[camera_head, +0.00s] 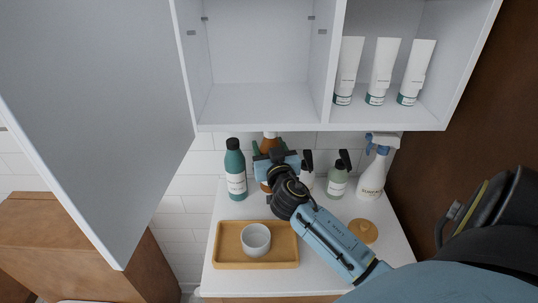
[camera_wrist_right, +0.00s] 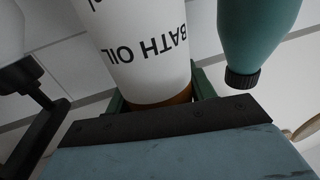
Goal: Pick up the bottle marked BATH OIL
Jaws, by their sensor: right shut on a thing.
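The BATH OIL bottle (camera_wrist_right: 140,45) fills the upper middle of the right wrist view, with a white label and brown glass at its lower edge there. In the head view its brown body (camera_head: 269,144) shows partly behind my right gripper (camera_head: 269,151), on the counter's back side. The green fingers of my right gripper (camera_wrist_right: 158,92) lie on both sides of the bottle and are shut on it. Most of the bottle is hidden in the head view, and I cannot tell whether it touches the counter. My left gripper is not in view.
A teal bottle (camera_head: 235,170) stands close left. Pump bottles (camera_head: 338,178) and a white spray bottle (camera_head: 373,174) stand right.

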